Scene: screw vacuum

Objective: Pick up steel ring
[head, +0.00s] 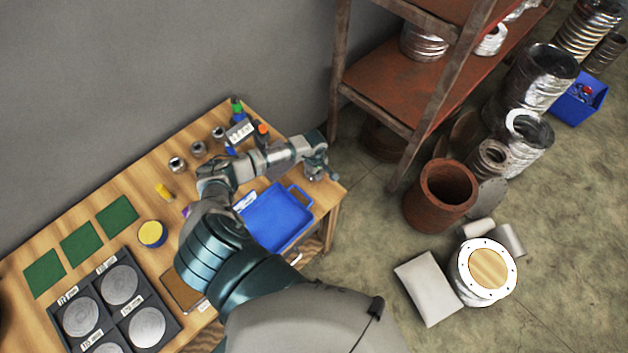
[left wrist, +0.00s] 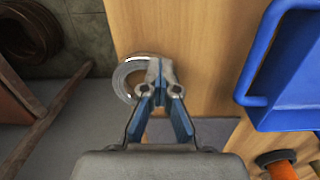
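The steel ring (left wrist: 121,80) is a shiny metal ring near the table edge in the left wrist view. Its left side shows; its right side is hidden behind my fingers. My left gripper (left wrist: 161,72) has its two fingertips drawn close together over the ring's right wall and looks shut on it. In the head view my left gripper (head: 318,160) is at the right end of the table, with the ring (head: 313,173) small and partly covered below it. I cannot tell whether the ring is lifted off the wood. My right gripper is out of view.
A blue tray (head: 275,218) lies close beside the gripper on the wooden table (head: 105,178). Metal fittings (head: 178,164), green squares (head: 118,215) and a dark tray of discs (head: 97,283) are farther left. A rusty shelf (head: 395,85) stands behind the table's right end.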

